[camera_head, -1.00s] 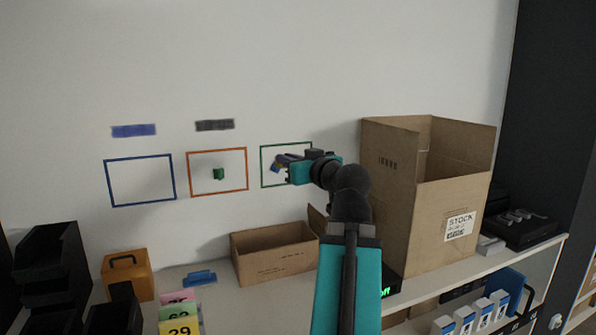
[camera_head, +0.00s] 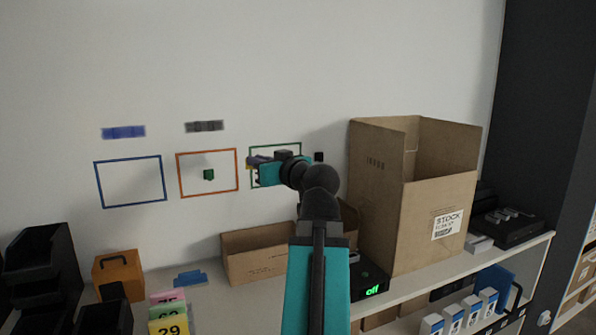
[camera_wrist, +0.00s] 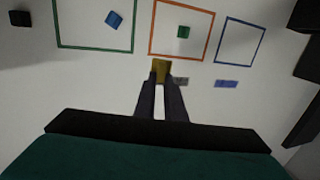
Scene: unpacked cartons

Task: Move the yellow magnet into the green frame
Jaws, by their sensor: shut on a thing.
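My gripper (camera_wrist: 160,95) is shut on the yellow magnet (camera_wrist: 160,70), held at its fingertips. In the wrist view the magnet overlaps the near edge of the orange frame, beside the green frame (camera_wrist: 95,49). In the head view the yellow magnet (camera_head: 249,166) shows as a sliver at the left side of the green frame (camera_head: 275,145), and my gripper (camera_head: 252,162) covers much of that frame. I cannot tell whether the magnet touches the wall. A blue magnet (camera_wrist: 114,19) is inside the green frame in the wrist view; the gripper hides it in the head view.
The orange frame (camera_head: 207,152) holds a green magnet (camera_head: 208,174). The blue frame (camera_head: 130,159) is empty. A black magnet (camera_head: 319,157) is right of the green frame. A tall open carton (camera_head: 440,215) stands right of my arm; a low carton (camera_head: 255,265) is below the frames.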

